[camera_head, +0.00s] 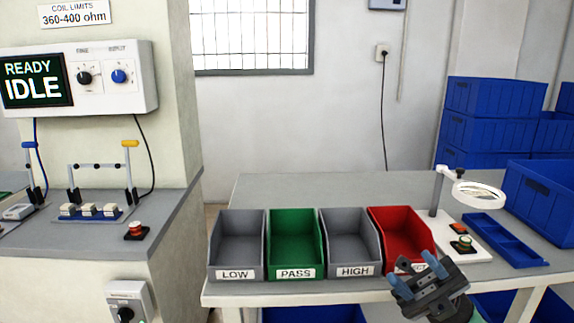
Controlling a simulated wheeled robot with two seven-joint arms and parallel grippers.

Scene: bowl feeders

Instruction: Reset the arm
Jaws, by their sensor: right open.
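My right gripper (422,277) shows at the bottom right, in front of the table's front edge and partly over the red bin. Its two blue-tipped fingers are apart and nothing shows between them. The red bin (393,222) has a label that the gripper partly hides. My left gripper is not in view.
Bins marked LOW (236,273), PASS (294,273) and HIGH (354,271) stand empty on the table (300,187). A magnifier (480,196) and a blue tray (505,240) are at the right. A tester reading IDLE (120,98) hangs at the left.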

